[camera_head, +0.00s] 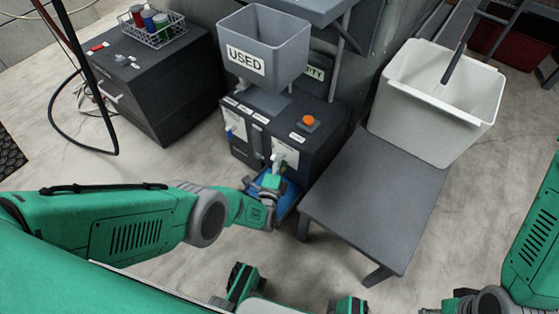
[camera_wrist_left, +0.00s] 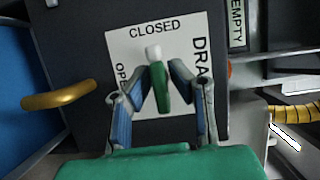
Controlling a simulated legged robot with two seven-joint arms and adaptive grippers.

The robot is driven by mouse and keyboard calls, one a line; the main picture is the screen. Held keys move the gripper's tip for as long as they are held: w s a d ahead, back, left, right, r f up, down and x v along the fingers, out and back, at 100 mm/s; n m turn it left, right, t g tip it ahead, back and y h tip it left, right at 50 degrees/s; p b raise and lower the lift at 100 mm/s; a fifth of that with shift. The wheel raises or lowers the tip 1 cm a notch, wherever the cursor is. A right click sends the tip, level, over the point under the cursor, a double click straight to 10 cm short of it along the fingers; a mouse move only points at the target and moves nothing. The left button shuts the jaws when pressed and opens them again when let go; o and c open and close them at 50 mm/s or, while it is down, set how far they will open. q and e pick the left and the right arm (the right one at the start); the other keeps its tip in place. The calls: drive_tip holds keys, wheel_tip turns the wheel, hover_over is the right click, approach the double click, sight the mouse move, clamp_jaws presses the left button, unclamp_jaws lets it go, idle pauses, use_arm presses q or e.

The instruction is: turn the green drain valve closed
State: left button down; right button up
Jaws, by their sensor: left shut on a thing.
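The green drain valve handle (camera_wrist_left: 161,90) shows in the left wrist view in front of a white label plate (camera_wrist_left: 125,72) reading CLOSED at the top. A white tip (camera_wrist_left: 153,53) at the handle's upper end is just below that word. My left gripper (camera_wrist_left: 158,80) is shut on the handle, with one blue-grey finger on each side. In the head view my left gripper (camera_head: 272,182) is at the front of the dark machine (camera_head: 318,148), above a blue tray (camera_head: 290,200). The handle is mostly hidden there. My right gripper is not in view.
A grey USED bin (camera_head: 290,45) sits above the machine. An orange button (camera_head: 309,120) is on its top. A grey table (camera_head: 375,200) with a white bin (camera_head: 425,110) stands close on the right. A dark cabinet (camera_head: 165,85) stands left. A brass-coloured handle (camera_wrist_left: 60,98) is left of the plate.

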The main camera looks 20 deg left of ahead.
use_arm(q)
drive_tip(key=shift+s+d+f+m, duration=0.15)
drive_tip(key=shift+s+f+m, duration=0.1)
drive_tip(key=shift+f+m, duration=0.05)
idle(0.5)
drive_tip(key=c, duration=1.6)
unclamp_jaws()
drive_tip(key=shift+w, duration=0.15)
drive_tip(key=shift+r, duration=0.1)
drive_tip(key=s, duration=0.7)
drive_tip(key=shift+s+d, duration=0.15)
drive_tip(key=shift+s, duration=0.1)
